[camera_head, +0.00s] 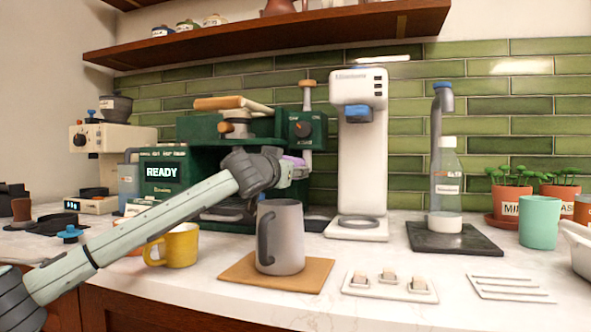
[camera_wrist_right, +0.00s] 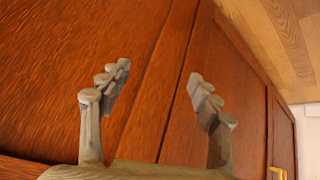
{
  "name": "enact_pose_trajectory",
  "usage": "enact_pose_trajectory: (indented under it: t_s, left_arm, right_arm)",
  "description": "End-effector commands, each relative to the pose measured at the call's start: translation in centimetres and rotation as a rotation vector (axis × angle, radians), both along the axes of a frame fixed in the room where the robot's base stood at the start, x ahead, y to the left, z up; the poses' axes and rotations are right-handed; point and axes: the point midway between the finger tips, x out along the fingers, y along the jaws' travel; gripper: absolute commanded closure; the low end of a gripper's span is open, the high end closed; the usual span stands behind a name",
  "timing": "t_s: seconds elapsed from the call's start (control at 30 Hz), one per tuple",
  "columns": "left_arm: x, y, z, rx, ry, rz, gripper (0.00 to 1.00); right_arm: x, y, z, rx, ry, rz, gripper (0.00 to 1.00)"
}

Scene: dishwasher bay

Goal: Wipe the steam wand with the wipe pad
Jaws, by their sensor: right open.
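The green espresso machine (camera_head: 190,140) stands at the back, its screen reading READY. My left gripper (camera_head: 296,171) reaches up to its right side, below the steam knob panel (camera_head: 305,130). A small lilac pad (camera_head: 294,160), which looks like the wipe pad, shows at its fingertips, and the fingers appear shut on it. The steam wand is mostly hidden behind the gripper and pad, so I cannot tell if they touch. My right gripper (camera_wrist_right: 158,95) is open and empty in the right wrist view, facing brown wooden cabinet fronts; it is not in the head view.
A grey pitcher (camera_head: 283,235) stands on a wooden board (camera_head: 238,270) just in front of my left gripper. A yellow mug (camera_head: 181,246) is below my left forearm. A white dispenser (camera_head: 358,160) stands to the right. Bare counter (camera_head: 350,306) lies along the front.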

Motion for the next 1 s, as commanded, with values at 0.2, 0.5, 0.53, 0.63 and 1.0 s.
enact_pose_trajectory:
  t_s: [0.2, 0.5, 0.53, 0.63, 1.0]
  left_arm:
    - [-2.5, 0.2, -0.1, 0.0, -0.006, -0.01, 0.73]
    - [-4.9, 0.8, 0.1, -0.001, -0.006, -0.013, 0.73]
    - [-5.0, 0.8, 0.1, -0.001, -0.006, -0.014, 0.73]
    - [-5.2, 0.8, 0.2, -0.001, -0.006, -0.015, 0.73]
    - [-5.8, 1.0, 0.0, -0.001, -0.007, -0.016, 0.73]
  right_arm:
    - [0.0, 0.0, -1.9, 0.0, 0.0, 0.0, 0.37]
    - [0.0, 0.0, -3.2, 0.0, 0.0, 0.0, 0.37]
    - [0.0, 0.0, -3.3, 0.0, 0.0, 0.0, 0.37]
    - [0.0, 0.0, -3.2, 0.0, 0.0, 0.0, 0.37]
    - [0.0, 0.0, -3.9, 0.0, 0.0, 0.0, 0.37]
